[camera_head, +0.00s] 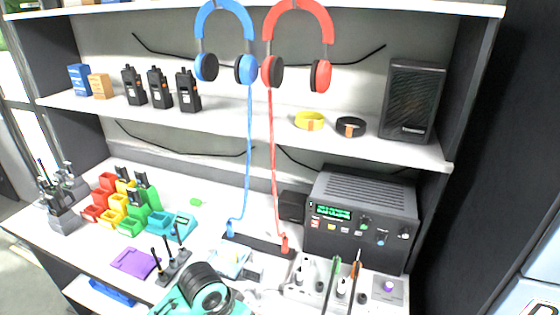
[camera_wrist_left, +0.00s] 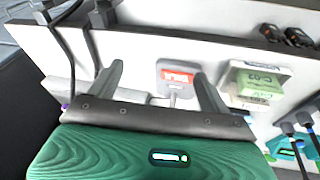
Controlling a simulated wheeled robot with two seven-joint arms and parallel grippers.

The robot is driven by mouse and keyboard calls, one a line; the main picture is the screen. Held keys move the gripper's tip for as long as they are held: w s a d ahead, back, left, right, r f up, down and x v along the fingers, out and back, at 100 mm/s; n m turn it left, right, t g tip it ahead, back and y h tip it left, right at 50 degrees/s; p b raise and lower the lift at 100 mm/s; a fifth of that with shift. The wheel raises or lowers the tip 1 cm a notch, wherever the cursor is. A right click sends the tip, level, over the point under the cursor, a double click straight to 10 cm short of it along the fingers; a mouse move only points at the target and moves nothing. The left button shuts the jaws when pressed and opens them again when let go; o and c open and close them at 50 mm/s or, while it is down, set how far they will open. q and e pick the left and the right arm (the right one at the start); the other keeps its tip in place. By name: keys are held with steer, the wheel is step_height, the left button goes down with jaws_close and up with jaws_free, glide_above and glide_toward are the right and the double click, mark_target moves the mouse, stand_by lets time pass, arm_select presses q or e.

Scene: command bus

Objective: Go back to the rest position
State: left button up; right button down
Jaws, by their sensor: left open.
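My left gripper (camera_wrist_left: 158,70) shows in the left wrist view, its two dark fingers apart with nothing held. A grey block with a red label (camera_wrist_left: 178,78) shows between and beyond the fingers, on the white surface. I cannot tell how far it is from the fingertips. In the head view, a teal and black part of my left arm is at the bottom edge, over the front of the desk; its fingertips cannot be made out there. My right gripper is in neither view.
The white desk (camera_head: 88,250) holds coloured bins (camera_head: 118,208), a purple tray (camera_head: 134,263), a black radio unit (camera_head: 362,215) and a power strip. Blue (camera_head: 226,40) and red headphones (camera_head: 297,45) hang above, cords reaching the desk. Labelled boxes (camera_wrist_left: 255,80) lie right of the fingers.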

arm_select(q)
steer(key=s+a+f+n+t+y, duration=0.1)
steer(key=s+a+f+n, duration=0.1)
steer(key=s+a, duration=0.6)
steer(key=s+a+f+n+t+y, duration=0.1)
steer(key=s+a+f+n+y, duration=0.3)
steer(key=s, duration=0.7)
step_height(320, 180, down, 28)
steer(key=a+m+g+h, duration=0.1)
steer(key=m+h, duration=0.1)
steer(key=m, duration=0.1)
steer(key=s+a+f, duration=0.2)
steer(key=s+f, duration=0.7)
steer(key=f, duration=0.1)
steer(key=s+a+f+g, duration=0.1)
steer(key=s+a+f, duration=0.1)
steer(key=s+f, duration=0.8)
steer(key=shift+s+f, duration=0.3)
steer(key=shift+f, duration=0.35)
